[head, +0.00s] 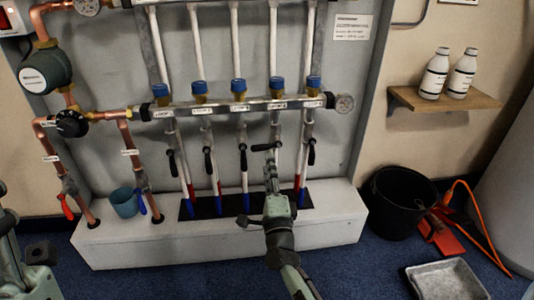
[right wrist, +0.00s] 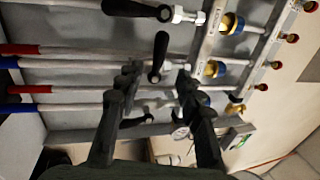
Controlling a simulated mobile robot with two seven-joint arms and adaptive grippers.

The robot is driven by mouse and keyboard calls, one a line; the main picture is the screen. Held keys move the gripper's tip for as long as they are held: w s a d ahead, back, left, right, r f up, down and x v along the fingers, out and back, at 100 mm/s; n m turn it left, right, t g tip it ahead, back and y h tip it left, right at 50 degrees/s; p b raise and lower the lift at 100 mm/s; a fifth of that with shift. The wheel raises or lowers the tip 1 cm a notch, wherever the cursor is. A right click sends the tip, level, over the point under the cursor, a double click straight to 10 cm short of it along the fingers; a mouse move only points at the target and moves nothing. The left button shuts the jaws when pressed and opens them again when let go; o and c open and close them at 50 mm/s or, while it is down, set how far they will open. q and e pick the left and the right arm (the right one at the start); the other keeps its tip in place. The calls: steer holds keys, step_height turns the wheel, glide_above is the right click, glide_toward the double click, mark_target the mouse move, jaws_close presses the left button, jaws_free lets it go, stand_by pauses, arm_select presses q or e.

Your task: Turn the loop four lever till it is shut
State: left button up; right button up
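The loop four lever (head: 265,146) is black and lies crosswise to its vertical white pipe, its handle pointing left in the head view. The levers of the other loops, such as the loop three lever (head: 243,158) and loop five lever (head: 311,152), lie along their pipes. My right gripper (head: 270,161) is just below the loop four lever. In the right wrist view, the fingers of my right gripper (right wrist: 158,78) are spread, with the loop four lever (right wrist: 159,57) showing between them, apparently touching neither. Part of my left arm shows at the left edge; its finger opening is unclear.
The manifold bar (head: 222,108) with blue caps runs above the levers. A white plinth (head: 190,240) stands below. A blue cup (head: 125,202) is on its left part. A black bucket (head: 402,203), red dustpan (head: 440,232) and grey tray (head: 447,281) are on the floor at right.

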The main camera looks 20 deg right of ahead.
steer(key=v, duration=0.4)
steer(key=shift+s, duration=0.1)
stand_by(0.3)
